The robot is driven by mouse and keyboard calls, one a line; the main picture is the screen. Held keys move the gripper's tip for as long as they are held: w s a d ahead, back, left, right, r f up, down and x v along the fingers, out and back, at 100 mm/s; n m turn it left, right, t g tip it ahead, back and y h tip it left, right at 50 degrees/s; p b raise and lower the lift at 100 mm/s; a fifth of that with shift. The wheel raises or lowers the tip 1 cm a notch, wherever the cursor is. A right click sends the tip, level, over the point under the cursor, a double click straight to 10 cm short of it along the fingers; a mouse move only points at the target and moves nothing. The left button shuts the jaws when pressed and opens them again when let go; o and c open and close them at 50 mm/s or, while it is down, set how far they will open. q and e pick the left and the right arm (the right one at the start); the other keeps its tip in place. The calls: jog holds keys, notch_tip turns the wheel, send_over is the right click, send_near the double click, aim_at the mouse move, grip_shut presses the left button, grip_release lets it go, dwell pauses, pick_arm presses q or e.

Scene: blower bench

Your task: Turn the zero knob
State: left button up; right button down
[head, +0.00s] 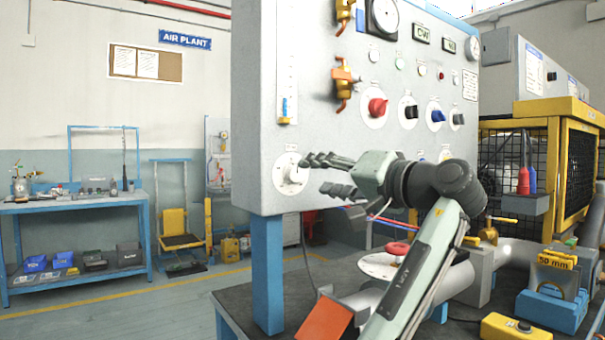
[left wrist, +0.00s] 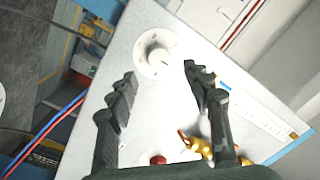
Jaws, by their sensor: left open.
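A white knob (head: 291,174) on a round white plate sits at the lower left of the grey panel (head: 330,115); its label is too small to read, but I take it as the zero knob. The knob also shows in the left wrist view (left wrist: 157,54), beyond the fingertips. My left gripper (head: 316,174) is open and empty just to the right of the knob, its fingers pointing toward it. In the left wrist view the fingers (left wrist: 159,72) stand apart, with the knob ahead of the gap. Contact is not visible. My right gripper is not in view.
Red (head: 377,107), black (head: 411,112) and blue (head: 437,116) knobs sit higher on the panel. A brass valve (head: 343,80) juts out above the gripper. A red handwheel (head: 397,249) and pipework are below. A blue post (head: 267,275) holds the panel. The space left of the panel is open.

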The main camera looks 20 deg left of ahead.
aim_at(299, 174)
pick_arm(q)
jog(key=x, duration=0.4)
jog(key=shift+a+p, duration=0.15)
jog(key=shift+p, duration=0.15)
jog(key=shift+w+a, duration=0.45)
jog(key=shift+a, duration=0.05)
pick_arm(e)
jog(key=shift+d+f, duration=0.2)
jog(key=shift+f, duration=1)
pick_arm(q)
grip_shut()
